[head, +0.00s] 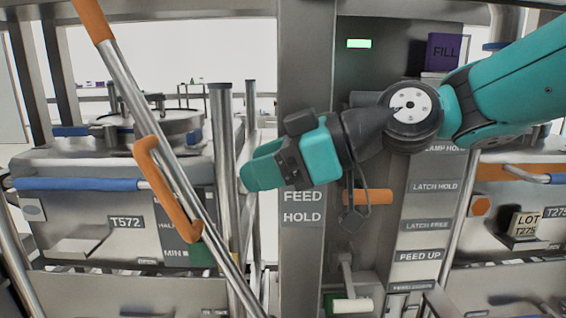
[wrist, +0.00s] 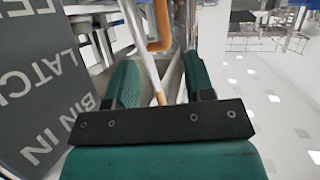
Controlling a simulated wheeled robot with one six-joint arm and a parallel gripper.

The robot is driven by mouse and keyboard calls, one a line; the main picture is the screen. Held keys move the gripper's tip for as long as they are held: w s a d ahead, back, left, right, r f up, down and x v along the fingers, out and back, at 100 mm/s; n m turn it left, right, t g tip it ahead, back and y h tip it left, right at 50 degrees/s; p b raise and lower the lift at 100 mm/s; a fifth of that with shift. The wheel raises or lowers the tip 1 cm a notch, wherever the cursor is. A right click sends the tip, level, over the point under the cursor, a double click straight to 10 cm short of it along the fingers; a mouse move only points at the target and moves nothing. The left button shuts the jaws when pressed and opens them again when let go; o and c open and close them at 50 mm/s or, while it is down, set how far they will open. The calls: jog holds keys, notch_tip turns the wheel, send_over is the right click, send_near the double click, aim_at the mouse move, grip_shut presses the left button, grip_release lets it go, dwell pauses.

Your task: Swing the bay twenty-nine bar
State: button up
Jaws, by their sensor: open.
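A long silver bar (head: 130,85) slants across the left of the head view, with an orange sleeve (head: 92,18) at its top and an orange D-shaped handle (head: 165,190) on its side. I see no bay twenty-nine label. My gripper (head: 250,172) is open, to the right of the bar and apart from the handle in the picture; their depth gap is unclear. In the wrist view, my open fingers (wrist: 160,80) frame a silver bar (wrist: 138,38), and an orange piece (wrist: 163,28) shows beyond them. Nothing is clearly held.
A steel bin labelled T572 (head: 85,222) stands behind the bar, with a blue rail (head: 75,184). A grey post (head: 303,80) marked FEED HOLD stands behind my gripper. An orange lever (head: 367,196) sits beside a label column (head: 425,225). Another bin (head: 480,190) is at right.

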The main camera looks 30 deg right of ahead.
jog(key=shift+p+v, duration=0.35)
jog(key=shift+v, duration=0.95)
